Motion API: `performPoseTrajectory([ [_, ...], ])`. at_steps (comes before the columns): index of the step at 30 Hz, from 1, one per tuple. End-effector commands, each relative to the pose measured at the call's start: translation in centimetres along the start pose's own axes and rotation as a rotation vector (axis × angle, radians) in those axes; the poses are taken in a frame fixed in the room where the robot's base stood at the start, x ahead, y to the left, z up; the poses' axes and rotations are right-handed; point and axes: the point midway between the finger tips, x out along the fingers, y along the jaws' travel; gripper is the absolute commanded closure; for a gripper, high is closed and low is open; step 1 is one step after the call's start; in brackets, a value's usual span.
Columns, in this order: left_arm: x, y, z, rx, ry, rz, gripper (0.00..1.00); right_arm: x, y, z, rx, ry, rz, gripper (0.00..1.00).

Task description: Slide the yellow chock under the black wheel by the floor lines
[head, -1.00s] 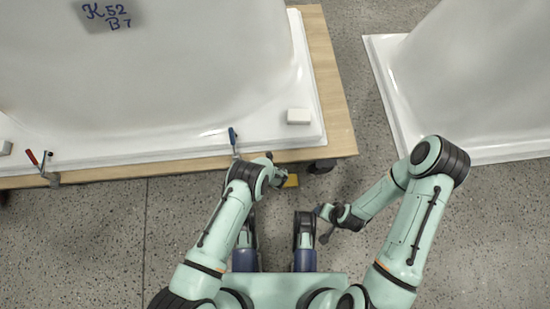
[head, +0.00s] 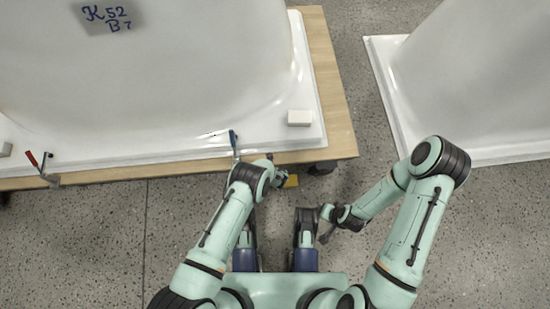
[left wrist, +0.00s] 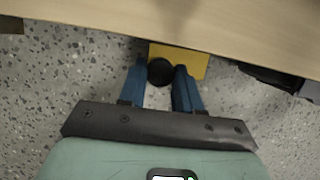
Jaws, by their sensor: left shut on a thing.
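The yellow chock (head: 292,181) lies by the front edge of the wooden platform, just left of the black wheel (head: 321,167). A gap of floor shows between chock and wheel. In the left wrist view the chock (left wrist: 194,62) is partly hidden under the platform edge, and the black wheel (left wrist: 270,79) shows to its right. My left gripper (left wrist: 160,72) is shut on a round black knob at the chock's near side; it also shows in the head view (head: 280,178). My right gripper (head: 325,236) is over the floor, away from the chock; its jaws are unclear.
The wooden platform (head: 340,110) bears a white tub shell (head: 150,90), a white block (head: 299,117) and clamps with blue (head: 233,138) and red (head: 32,158) handles. Another white shell (head: 470,80) stands right. A thin floor line (head: 145,230) runs left of my arm. Speckled floor is clear in front.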

Motion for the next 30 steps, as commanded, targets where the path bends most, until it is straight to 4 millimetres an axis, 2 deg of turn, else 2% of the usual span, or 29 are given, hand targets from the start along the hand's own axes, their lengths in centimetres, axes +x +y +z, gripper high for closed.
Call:
performPoseTrajectory([
  [10, 0.0, -0.2, 0.1, 0.001, -0.001, -0.001, 0.97, 0.0, 0.0, 0.0, 0.000, 0.000, 0.000, 0.34],
  [30, 0.0, -3.0, 0.0, 0.000, -0.003, -0.002, 0.97, 0.0, 0.0, 0.0, 0.000, 0.000, 0.000, 0.34],
])
